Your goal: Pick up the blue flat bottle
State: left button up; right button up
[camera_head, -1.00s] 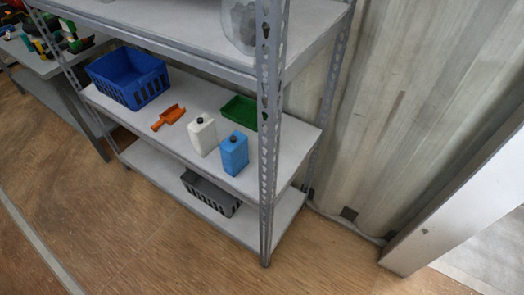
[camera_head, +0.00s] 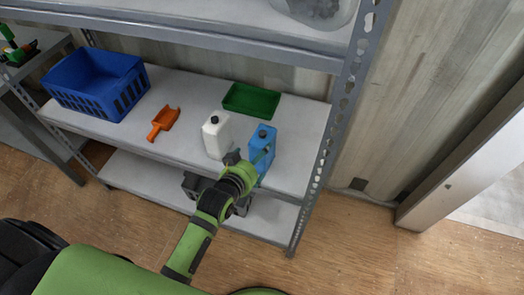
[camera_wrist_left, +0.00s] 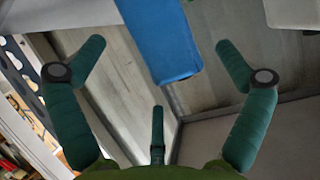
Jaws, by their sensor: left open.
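The blue flat bottle (camera_head: 263,141) stands upright with a dark cap on the middle shelf, near its right end. My left gripper (camera_head: 250,160) is at the shelf's front edge, in front of the bottle, and hides its lower part in the head view. In the left wrist view, the blue bottle (camera_wrist_left: 162,38) is at the top centre, in the gap between the spread fingers of my left gripper (camera_wrist_left: 160,55). The fingers are open and show no grip on it. My right gripper is in neither view.
A white bottle (camera_head: 215,135) stands just left of the blue one. A green tray (camera_head: 251,100) lies behind, an orange scoop (camera_head: 164,122) and a blue crate (camera_head: 97,84) to the left. A perforated shelf post (camera_head: 325,155) rises at the right. The upper shelf (camera_head: 200,37) hangs above.

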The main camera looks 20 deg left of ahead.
aim_at(264, 134)
pick_arm(q)
jog(key=r+x, duration=0.1)
jog(key=x, duration=0.6)
jog(key=shift+w+d+f, duration=0.2)
jog(key=shift+w, duration=0.3)
jog(key=c, duration=1.4)
jog(key=shift+r, duration=0.15)
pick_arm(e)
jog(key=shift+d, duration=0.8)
